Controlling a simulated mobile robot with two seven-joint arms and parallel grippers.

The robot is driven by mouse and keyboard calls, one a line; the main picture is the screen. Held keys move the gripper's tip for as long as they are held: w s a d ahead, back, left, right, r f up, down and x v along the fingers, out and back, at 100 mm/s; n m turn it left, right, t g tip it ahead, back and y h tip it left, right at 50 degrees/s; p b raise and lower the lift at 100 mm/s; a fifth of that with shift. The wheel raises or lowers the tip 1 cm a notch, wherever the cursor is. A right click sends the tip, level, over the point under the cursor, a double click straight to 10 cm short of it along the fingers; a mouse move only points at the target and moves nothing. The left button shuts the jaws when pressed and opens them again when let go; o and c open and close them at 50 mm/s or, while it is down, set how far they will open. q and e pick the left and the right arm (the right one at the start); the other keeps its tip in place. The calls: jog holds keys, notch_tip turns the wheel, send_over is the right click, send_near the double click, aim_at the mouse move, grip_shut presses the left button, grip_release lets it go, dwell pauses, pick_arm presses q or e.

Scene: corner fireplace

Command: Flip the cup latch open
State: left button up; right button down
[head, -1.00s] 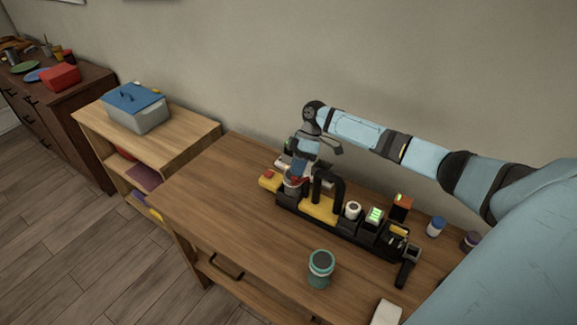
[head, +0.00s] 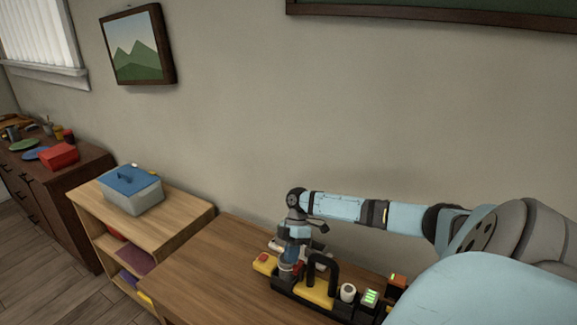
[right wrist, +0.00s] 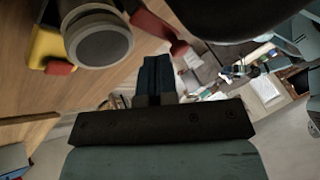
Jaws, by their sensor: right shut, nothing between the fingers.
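A long black-and-yellow device (head: 318,291) sits on the wooden table. A grey cylindrical cup (right wrist: 100,40) stands at its left end, seen close up in the right wrist view. A red tab (right wrist: 162,28), perhaps the latch, sticks out beside the cup at an angle; in the head view the cup area is partly hidden by my gripper. My right gripper (head: 291,256) points down over this end of the device. In the right wrist view its dark fingers (right wrist: 155,78) are shut and empty, below and to the right of the cup, close to the tab. My left gripper is out of view.
A black arched handle (head: 325,262), a white knob (head: 348,292) and a green-lit box (head: 370,298) stand along the device to the right. The table (head: 205,270) is bare on the left. A shelf with a blue-lidded box (head: 132,190) stands further left.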

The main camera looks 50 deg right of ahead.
jog(key=shift+d, duration=0.1)
jog(key=shift+s+d+p, duration=0.3)
jog(key=shift+s+d, duration=0.15)
jog(key=shift+d, duration=0.15)
jog(key=b+v, duration=0.2)
jog(key=v, duration=1.2)
jog(key=shift+f, duration=0.1)
